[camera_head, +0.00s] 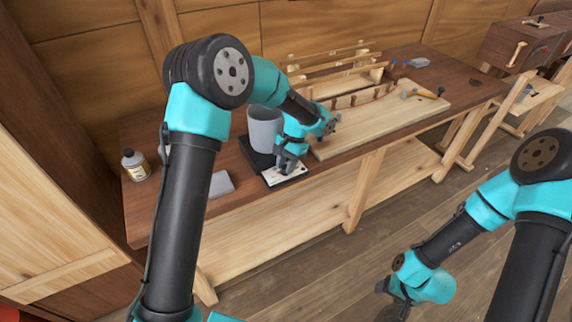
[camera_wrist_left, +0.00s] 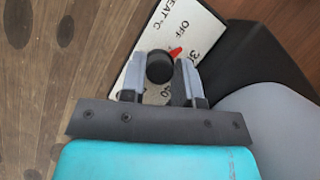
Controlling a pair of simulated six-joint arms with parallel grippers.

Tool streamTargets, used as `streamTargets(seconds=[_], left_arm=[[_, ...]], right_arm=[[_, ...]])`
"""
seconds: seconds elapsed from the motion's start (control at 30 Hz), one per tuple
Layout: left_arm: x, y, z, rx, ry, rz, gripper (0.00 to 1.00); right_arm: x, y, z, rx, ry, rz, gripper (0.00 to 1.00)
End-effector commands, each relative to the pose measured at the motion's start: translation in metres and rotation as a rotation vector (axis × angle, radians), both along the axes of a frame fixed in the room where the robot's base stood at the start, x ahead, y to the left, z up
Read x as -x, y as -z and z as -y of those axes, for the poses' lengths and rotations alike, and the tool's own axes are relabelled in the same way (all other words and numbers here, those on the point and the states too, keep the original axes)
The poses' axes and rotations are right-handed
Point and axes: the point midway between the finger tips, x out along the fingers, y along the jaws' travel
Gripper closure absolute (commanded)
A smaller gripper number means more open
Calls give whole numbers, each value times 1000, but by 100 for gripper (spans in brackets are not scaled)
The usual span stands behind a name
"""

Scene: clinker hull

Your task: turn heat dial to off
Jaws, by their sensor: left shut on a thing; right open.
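The heat dial is a round black knob (camera_wrist_left: 159,68) with a red pointer (camera_wrist_left: 175,51), on a white panel marked HEAT °C, OFF and numbers. In the left wrist view the pointer is up and right of the knob's centre, between OFF and 30. My left gripper (camera_wrist_left: 158,80) is shut on the dial, one finger on each side. In the head view my left gripper (camera_head: 287,165) is over the white panel (camera_head: 291,177) at the bench's front edge, and mostly hides the dial. My right gripper (camera_head: 390,295) is open and empty, low over the floor.
A grey pot (camera_head: 265,130) stands on the black heater behind the panel. A grey block (camera_head: 221,184) and a bottle (camera_head: 135,165) are to the left on the bench (camera_head: 145,202). A pale board (camera_head: 355,133) with wooden parts is to the right.

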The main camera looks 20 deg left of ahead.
Motion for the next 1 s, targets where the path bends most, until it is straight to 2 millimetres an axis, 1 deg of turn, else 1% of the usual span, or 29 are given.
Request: streamTargets(seconds=[0.07,0.1,0.2,0.47,0.63,0.77,1.0], left_arm=[[0,-1,0,0,0,1,94],[0,-1,0,0,0,1,67],[0,0,0,0,1,1,60],[-1,-1,0,0,1,1,60],[-5,-11,2,1,1,4,60],[-11,-28,5,1,0,5,60],[-27,-69,12,1,1,4,60]], right_arm=[[0,0,0,0,0,0,36],[0,0,0,0,0,0,36],[0,0,0,0,0,0,36],[0,0,0,0,0,0,36],[0,0,0,0,0,0,36],[0,0,0,0,0,0,36],[0,0,0,0,0,0,36]])
